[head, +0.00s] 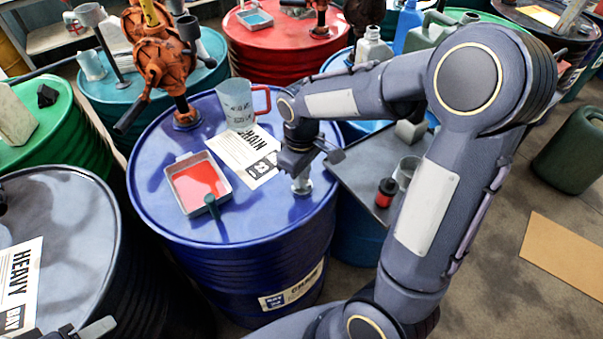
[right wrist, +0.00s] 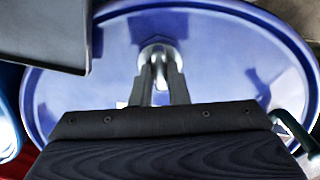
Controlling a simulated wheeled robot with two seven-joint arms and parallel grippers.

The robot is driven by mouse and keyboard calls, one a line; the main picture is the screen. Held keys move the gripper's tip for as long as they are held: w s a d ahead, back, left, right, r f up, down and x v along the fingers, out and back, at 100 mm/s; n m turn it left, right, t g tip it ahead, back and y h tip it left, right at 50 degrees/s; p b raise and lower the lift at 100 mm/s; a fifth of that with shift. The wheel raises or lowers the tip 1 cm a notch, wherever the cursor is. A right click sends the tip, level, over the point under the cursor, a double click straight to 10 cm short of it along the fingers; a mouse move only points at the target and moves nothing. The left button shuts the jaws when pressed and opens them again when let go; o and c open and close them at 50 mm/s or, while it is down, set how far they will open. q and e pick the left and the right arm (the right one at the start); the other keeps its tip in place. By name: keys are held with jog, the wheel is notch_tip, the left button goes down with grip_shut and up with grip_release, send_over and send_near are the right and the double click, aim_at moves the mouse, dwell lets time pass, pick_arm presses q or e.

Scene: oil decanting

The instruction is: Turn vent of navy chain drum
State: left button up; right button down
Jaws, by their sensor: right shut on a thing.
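The navy drum (head: 240,235) stands upright in the middle of the head view. Its silver vent (head: 302,184) rises from the right part of the lid. My right gripper (head: 305,165) is over the vent from above and shut on it. In the right wrist view, the two dark fingers of my right gripper (right wrist: 160,85) stand on either side of the metal vent (right wrist: 157,52), whose round base shows beyond them. The fingers hide part of the vent's top. What looks like my left gripper (head: 92,328) shows only partly at the bottom left edge; its jaws are unclear.
On the navy lid are a tray of red liquid (head: 198,183), a measuring jug with a red handle (head: 237,105), a printed sheet (head: 240,155) and an orange pump (head: 160,55). A dark side table (head: 365,180) stands close right. Black, green, teal and red drums crowd around.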

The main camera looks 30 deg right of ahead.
dwell(0.3)
jog(key=c, duration=1.4)
grip_release()
notch_tip(320, 180, up, 8)
jog(key=shift+f, duration=0.1)
jog(key=s+a+m+t+y, duration=0.2)
jog(key=s+m, duration=0.1)
jog(key=s, duration=0.5)
jog(key=s+a+m+t+y, duration=0.1)
jog(key=s+m+t, duration=0.2)
jog(key=s, duration=0.5)
jog(key=shift+s+a+r+t+y, duration=0.25)
jog(key=shift+s+a+t+y, duration=0.05)
jog(key=shift+s+a+y, duration=0.1)
